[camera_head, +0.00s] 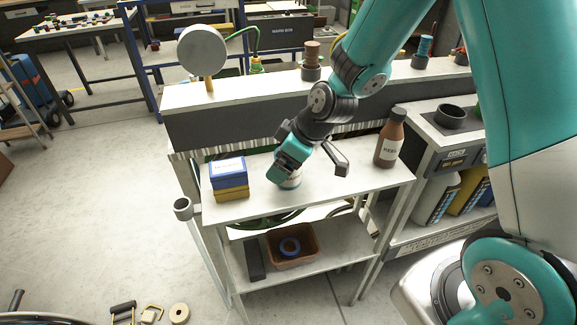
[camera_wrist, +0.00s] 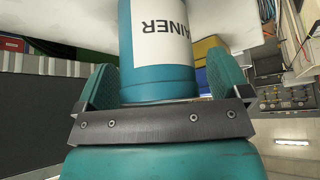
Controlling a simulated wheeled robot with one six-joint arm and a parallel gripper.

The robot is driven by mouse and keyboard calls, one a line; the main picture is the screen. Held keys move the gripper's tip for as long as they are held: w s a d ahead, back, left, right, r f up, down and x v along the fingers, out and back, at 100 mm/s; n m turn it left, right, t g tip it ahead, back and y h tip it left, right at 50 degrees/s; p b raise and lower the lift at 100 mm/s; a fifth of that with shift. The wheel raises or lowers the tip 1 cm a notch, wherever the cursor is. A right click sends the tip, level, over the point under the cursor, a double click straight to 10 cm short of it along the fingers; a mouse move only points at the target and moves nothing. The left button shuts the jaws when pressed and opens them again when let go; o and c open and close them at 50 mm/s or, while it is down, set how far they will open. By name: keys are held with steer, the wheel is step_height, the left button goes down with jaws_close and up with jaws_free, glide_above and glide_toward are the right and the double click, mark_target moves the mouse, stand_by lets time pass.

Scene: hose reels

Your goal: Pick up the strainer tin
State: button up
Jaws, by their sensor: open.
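The strainer tin (camera_wrist: 150,75) is a teal cylinder with a white label reading "AINER", upside down in the wrist view. It lies between the two fingers of my gripper (camera_wrist: 160,88), which are open with a finger on each side. I cannot tell whether either finger touches it. In the head view my gripper (camera_head: 289,172) is low over the cart's white top shelf (camera_head: 340,180). The tin (camera_head: 290,183) shows only in part there, standing on the shelf, mostly hidden behind the gripper.
A blue box on a yellow one (camera_head: 229,173) stands left of my gripper. A brown bottle (camera_head: 390,138) stands to the right. A dark-fronted ledge (camera_head: 225,130) runs behind the shelf. An orange bin (camera_head: 291,262) sits on the lower shelf.

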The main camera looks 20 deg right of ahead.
steer(key=shift+c, duration=0.3)
steer(key=c, duration=1)
steer(key=shift+r, duration=0.1)
